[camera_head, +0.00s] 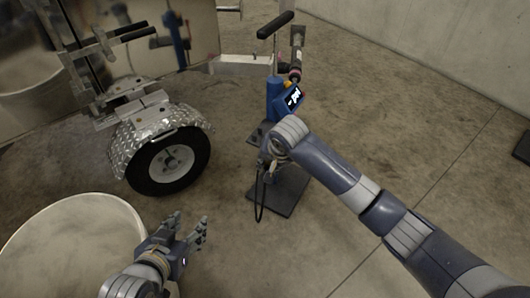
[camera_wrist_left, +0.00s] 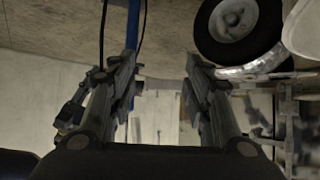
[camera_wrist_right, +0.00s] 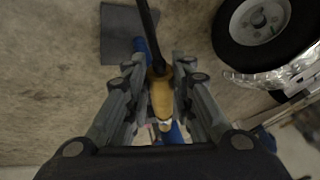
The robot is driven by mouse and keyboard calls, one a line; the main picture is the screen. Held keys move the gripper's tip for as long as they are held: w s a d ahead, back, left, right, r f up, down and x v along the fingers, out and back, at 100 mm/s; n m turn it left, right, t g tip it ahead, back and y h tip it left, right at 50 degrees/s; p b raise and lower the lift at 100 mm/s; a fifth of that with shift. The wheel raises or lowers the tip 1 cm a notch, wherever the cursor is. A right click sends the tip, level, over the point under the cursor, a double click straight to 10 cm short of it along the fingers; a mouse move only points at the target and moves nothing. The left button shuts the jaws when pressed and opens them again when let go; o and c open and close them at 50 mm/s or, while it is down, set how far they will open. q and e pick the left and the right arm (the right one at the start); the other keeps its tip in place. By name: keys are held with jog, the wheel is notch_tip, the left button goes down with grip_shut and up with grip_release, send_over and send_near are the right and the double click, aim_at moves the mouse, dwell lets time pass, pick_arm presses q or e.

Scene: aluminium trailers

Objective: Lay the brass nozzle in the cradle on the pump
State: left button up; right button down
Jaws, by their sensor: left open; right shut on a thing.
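The pump (camera_head: 274,90) is a blue post with a tilted dark display on a flat dark base plate (camera_head: 287,197). My right gripper (camera_head: 268,160) is low beside the post, largely hidden behind its own wrist in the head view. In the right wrist view its fingers (camera_wrist_right: 160,82) are closed around the yellow brass nozzle (camera_wrist_right: 161,98), with a black hose (camera_wrist_right: 147,35) running from it. Blue pump parts show behind the nozzle. I cannot make out the cradle. My left gripper (camera_head: 189,229) is open and empty, left of the pump; its fingers (camera_wrist_left: 164,80) are well apart.
A metal trailer with a wheel (camera_head: 170,165) under a tread-plate fender (camera_head: 152,122) stands left of the pump. A large pale round container (camera_head: 75,240) is at the lower left. A concrete wall (camera_head: 430,40) is behind.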

jog(key=w, duration=0.1)
jog(key=w+b, duration=0.1)
jog(key=w, duration=0.2)
jog(key=shift+w+a+f+b, duration=0.25)
jog(key=shift+w+b, duration=0.1)
pick_arm(q)
jog(key=w+d+r+t+h+b, duration=0.1)
jog(key=w+d+r+t+h, duration=0.15)
jog(key=r+t, duration=0.4)
jog(key=w+d+r+t+h+b, duration=0.1)
jog(key=w+r+t, duration=0.2)
jog(key=r, duration=0.6)
jog(key=s+r+t+h+b, duration=0.1)
jog(key=s+r+t, duration=0.3)
jog(key=r, duration=0.4)
jog(key=shift+m+t, duration=0.3)
jog(key=shift+t, duration=0.25)
pick_arm(e)
jog(key=w+f, duration=0.3)
jog(key=w, duration=0.1)
jog(key=shift+a+f, duration=0.15)
jog(key=shift+f, duration=0.2)
jog(key=shift+f, duration=0.15)
jog(key=c, duration=1.4)
grip_release()
jog(key=shift+o, duration=0.2)
